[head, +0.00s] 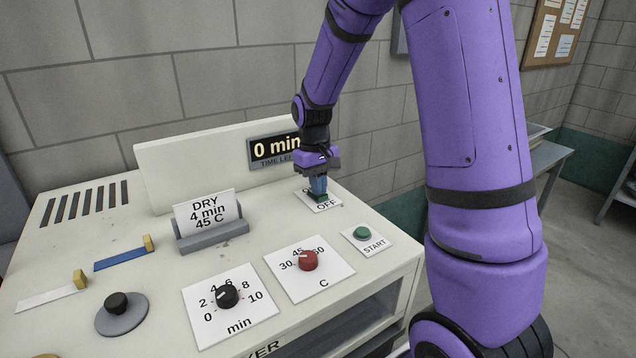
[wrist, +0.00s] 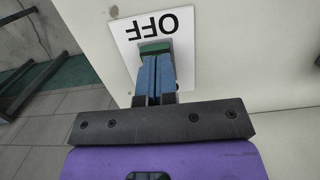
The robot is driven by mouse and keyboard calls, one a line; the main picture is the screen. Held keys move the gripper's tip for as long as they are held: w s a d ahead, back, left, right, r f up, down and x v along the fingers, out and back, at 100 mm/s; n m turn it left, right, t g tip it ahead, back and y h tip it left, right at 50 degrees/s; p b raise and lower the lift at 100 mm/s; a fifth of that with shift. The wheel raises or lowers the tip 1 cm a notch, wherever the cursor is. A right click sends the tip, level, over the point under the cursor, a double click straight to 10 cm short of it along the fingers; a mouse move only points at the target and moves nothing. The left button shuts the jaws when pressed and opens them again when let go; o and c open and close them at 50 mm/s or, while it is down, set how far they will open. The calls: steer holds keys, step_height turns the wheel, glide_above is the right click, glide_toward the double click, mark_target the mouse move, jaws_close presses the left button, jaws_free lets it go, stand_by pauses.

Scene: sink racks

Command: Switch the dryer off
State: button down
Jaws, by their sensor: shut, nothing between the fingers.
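The dryer (head: 130,255) is a cream-coloured console against a grey block wall. Its OFF plate (head: 326,207) is a white label at the right rear of the top; it also shows upside down in the wrist view (wrist: 128,35). A green piece (wrist: 155,47) of the off control shows on the plate at my fingertips; the rest of it is hidden behind the fingers. My gripper (head: 319,190) points down onto this plate, with its blue fingers (wrist: 154,66) shut together and empty. I cannot tell whether they touch the control. The display (head: 275,149) reads "0 min".
A green START button (head: 362,233), a red temperature knob (head: 308,260) and a black minutes knob (head: 228,295) lie nearer the front. A card (head: 206,212) reading "DRY 4 min 45 C" stands in a grey holder. Sliders and a black knob (head: 117,303) are at left.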

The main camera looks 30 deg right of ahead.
steer(key=shift+s+f+t, duration=0.6)
steer(key=shift+s+t, duration=0.05)
steer(key=shift+t, duration=0.55)
steer(key=shift+a, duration=0.1)
steer(key=shift+w+r, duration=0.2)
steer(key=shift+w, duration=0.65)
steer(key=shift+r, duration=0.1)
steer(key=shift+w+r, duration=0.15)
steer(key=shift+r, duration=0.05)
step_height(320, 180, up, 14)
steer(key=s, duration=0.1)
steer(key=shift+s, duration=0.15)
